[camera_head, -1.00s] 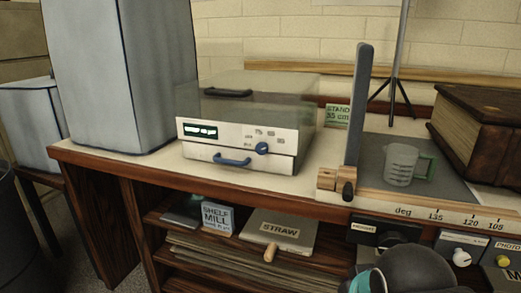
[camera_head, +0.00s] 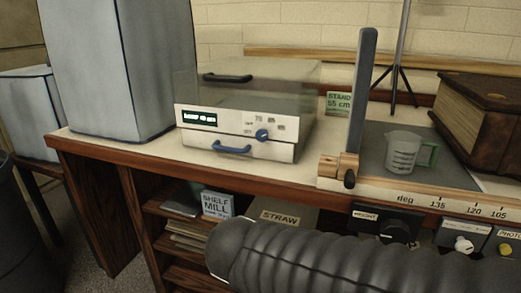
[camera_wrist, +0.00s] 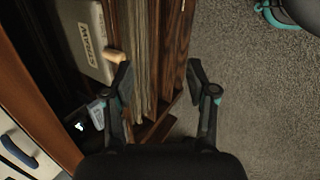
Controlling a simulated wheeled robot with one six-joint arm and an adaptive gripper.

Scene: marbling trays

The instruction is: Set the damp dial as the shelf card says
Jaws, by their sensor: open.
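The cream machine (camera_head: 240,132) on the bench has a small lit display and a blue knob (camera_head: 262,135) among faint marks; I cannot read a damp label there. A black knob (camera_head: 393,230) and a white knob (camera_head: 463,244) sit on boxes under the bench edge, their labels hard to read. A pale blue card (camera_head: 217,204) reading "SHELF MILL" stands on the shelf; its smaller print is unreadable. My gripper (camera_wrist: 158,68) is open and empty in the wrist view, pointing down past the shelf edge above the floor. The head view does not show its fingers.
A beaker (camera_head: 403,152), an upright grey bar (camera_head: 362,95) and a thick book (camera_head: 483,115) stand at right. My arm covers the lower right.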

